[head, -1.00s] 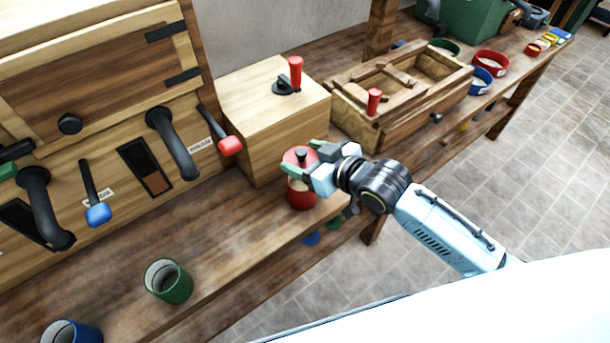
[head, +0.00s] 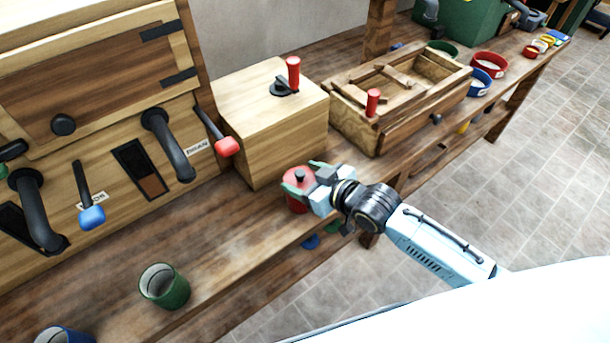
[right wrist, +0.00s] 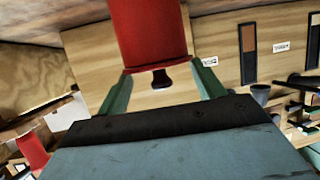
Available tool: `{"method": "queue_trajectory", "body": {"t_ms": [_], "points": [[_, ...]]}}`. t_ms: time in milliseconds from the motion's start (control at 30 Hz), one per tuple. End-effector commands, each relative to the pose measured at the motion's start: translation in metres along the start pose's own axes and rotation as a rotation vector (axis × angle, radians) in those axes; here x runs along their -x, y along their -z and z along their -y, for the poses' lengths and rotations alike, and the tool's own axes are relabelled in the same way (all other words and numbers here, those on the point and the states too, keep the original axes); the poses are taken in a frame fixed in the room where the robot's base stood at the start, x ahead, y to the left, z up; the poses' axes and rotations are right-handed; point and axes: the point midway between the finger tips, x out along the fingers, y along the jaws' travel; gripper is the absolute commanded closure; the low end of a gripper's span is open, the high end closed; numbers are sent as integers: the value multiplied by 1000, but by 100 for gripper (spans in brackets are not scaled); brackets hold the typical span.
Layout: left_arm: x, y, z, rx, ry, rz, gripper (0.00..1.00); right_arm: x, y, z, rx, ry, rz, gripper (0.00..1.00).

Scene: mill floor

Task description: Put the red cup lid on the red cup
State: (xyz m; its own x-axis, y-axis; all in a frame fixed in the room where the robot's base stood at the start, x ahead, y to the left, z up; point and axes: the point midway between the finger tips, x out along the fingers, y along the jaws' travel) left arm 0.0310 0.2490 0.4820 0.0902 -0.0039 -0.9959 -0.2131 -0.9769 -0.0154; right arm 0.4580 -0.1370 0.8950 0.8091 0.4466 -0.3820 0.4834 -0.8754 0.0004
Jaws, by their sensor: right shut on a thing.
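My right gripper (head: 305,177) is shut on the lid, with one pale green finger on each side. I cannot tell whether the lid is fully seated. My left gripper is not in view.
A green cup (head: 164,287) and a blue cup (head: 66,336) stand at the left front. The light wooden box (head: 265,130) with a red-handled crank is close behind the red cup. A wooden tray box (head: 350,125) is further right. Bench between the cups is clear.

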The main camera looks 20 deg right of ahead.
Motion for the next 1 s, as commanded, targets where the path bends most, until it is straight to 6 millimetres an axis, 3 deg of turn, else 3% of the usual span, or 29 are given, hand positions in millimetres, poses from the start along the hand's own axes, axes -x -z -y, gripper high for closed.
{"method": "queue_trajectory", "body": {"t_ms": [33, 67, 233, 633, 1000], "points": [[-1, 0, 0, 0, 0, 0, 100, -1, -2, 0, 0, 0, 0, 55], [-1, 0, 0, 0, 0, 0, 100, -1, -2, 0, 0, 0, 1, 31], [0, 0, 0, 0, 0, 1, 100, -1, -2, 0, 0, 0, 1, 9], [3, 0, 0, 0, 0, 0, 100, 4, 9, 0, 0, 0, 0, 9], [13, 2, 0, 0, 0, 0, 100, 81, 6, 0, -1, 0, 4, 9]]}}
